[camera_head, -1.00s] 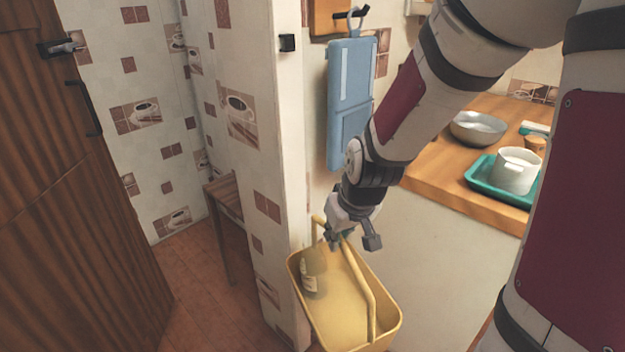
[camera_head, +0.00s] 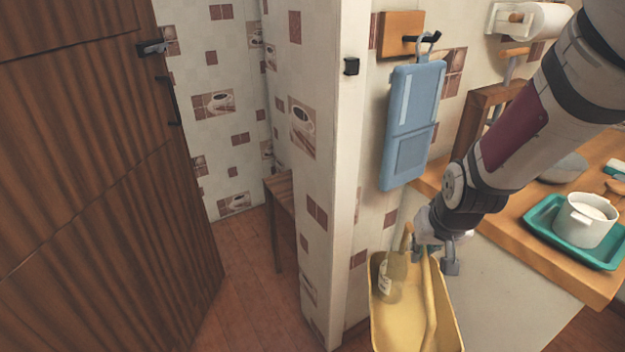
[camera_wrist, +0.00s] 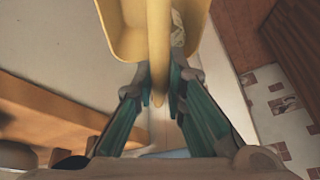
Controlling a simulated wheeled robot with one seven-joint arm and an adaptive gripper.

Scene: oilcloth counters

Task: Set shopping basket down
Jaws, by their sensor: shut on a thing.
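The yellow shopping basket (camera_head: 400,325) hangs from my gripper (camera_head: 436,258) at the lower right of the head view. A bottle with a pale label (camera_head: 391,280) stands inside it, at the basket's left side. In the wrist view my gripper (camera_wrist: 159,98) is shut on the basket's yellow handle (camera_wrist: 158,50), with a finger on each side. The basket's walls (camera_wrist: 125,40) show beyond the fingers. The basket's lower end is cut off by the head view's bottom edge, so what lies under it is hidden.
A wooden counter (camera_head: 520,232) is at the right, with a teal tray (camera_head: 545,213) bearing a white pot (camera_head: 584,222). A wall end (camera_head: 335,200) stands left of the basket. A small wooden table (camera_head: 279,188) is behind it. Wooden floor (camera_head: 262,300) lies open between wall and door (camera_head: 100,170).

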